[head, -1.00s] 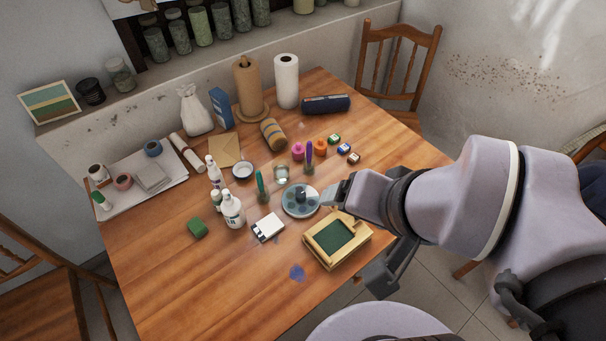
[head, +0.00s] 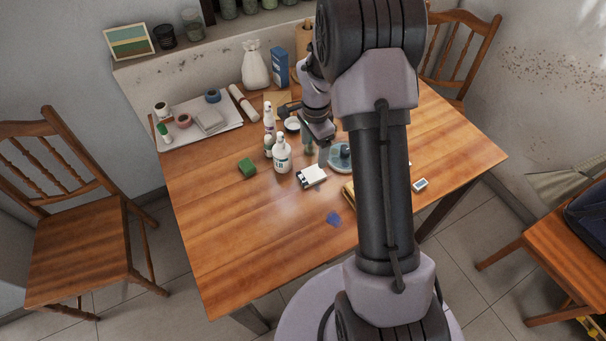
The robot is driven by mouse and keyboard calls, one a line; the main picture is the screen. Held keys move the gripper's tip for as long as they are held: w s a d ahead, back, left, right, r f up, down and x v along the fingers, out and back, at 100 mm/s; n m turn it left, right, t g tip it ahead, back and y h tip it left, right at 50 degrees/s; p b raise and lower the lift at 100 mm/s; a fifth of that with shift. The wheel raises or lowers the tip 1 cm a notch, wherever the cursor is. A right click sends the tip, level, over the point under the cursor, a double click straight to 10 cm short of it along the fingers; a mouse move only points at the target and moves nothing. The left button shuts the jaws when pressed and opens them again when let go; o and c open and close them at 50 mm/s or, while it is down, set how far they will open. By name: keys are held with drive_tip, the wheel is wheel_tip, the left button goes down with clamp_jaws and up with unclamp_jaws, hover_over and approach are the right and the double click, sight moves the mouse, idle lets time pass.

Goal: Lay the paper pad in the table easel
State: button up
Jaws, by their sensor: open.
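A small wooden frame with a green inset looks like the table easel; only its left edge (head: 349,193) shows now, the rest hidden behind my arm. A small white block with a black end (head: 311,177) lies left of the frame; I cannot tell which of the two is the pad. My gripper (head: 305,132) is open and empty, over the table's middle by the bottles. One dark finger points left, the other toward the front.
White bottles (head: 282,156) stand close beside my gripper. A white sack (head: 255,66) and blue box (head: 279,67) stand behind. The table's front left is clear. Wooden chairs (head: 82,237) flank the table.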

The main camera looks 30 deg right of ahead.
sight(313, 174)
wheel_tip(313, 174, down, 11)
drive_tip(key=b, duration=0.4)
drive_tip(key=shift+s+a+r, duration=0.1)
drive_tip(key=shift+r, duration=0.2)
drive_tip(key=shift+c, duration=0.9)
drive_tip(key=c, duration=1.4)
